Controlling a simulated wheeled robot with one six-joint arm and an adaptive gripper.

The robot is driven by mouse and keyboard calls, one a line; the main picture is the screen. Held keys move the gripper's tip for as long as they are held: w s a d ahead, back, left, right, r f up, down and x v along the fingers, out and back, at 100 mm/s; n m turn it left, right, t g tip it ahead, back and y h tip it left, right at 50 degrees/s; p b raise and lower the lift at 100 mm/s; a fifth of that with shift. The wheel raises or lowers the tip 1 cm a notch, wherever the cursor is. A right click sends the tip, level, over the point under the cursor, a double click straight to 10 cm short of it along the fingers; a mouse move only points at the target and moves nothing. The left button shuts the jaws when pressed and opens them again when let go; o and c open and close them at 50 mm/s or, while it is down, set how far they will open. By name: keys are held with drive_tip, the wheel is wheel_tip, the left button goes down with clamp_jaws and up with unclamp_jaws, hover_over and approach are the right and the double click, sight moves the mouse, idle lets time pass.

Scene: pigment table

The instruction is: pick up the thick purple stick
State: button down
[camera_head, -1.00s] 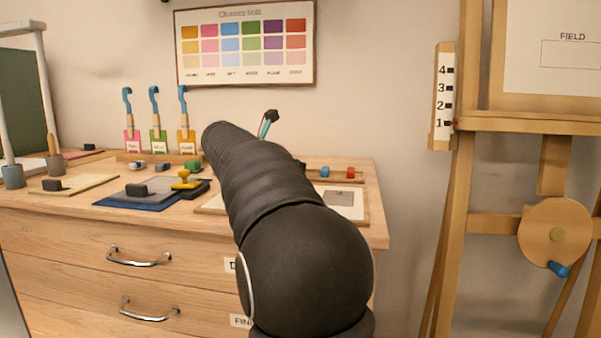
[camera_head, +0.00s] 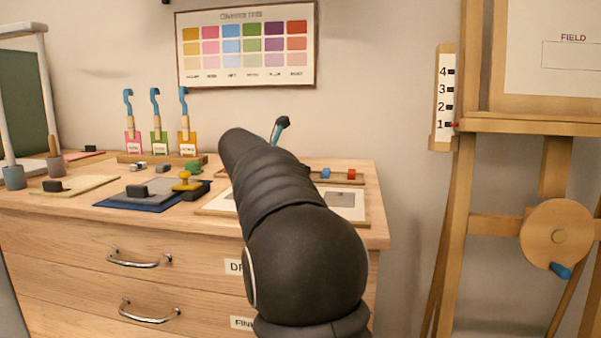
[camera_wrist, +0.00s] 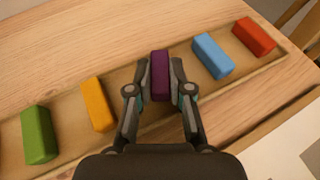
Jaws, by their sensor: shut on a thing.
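The thick purple stick (camera_wrist: 160,72) stands out in the wrist view, between the two fingers of my gripper (camera_wrist: 160,84). The fingers are closed against its two long sides. It appears over the wooden tray (camera_wrist: 68,120), in the gap between the yellow and blue sticks. I cannot tell whether it still touches the tray. In the head view my arm hides the purple stick and most of the gripper.
In the tray lie a green stick (camera_wrist: 38,134), a yellow stick (camera_wrist: 98,104), a blue stick (camera_wrist: 212,55) and a red stick (camera_wrist: 254,36). A white-and-grey sheet on a board (camera_head: 345,203) lies in front. An easel (camera_head: 455,200) stands at right.

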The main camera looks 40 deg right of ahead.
drive_tip(key=shift+r, duration=0.55)
wheel_tip(320, 180, up, 4)
drive_tip(key=shift+f+p, duration=0.25)
drive_tip(key=shift+p, duration=0.55)
drive_tip(key=s+a+r, duration=0.1)
drive_tip(key=s+r, duration=0.5)
drive_tip(key=s, duration=0.5)
drive_tip(key=shift+s+r, duration=0.2)
drive_tip(key=shift+s, duration=0.1)
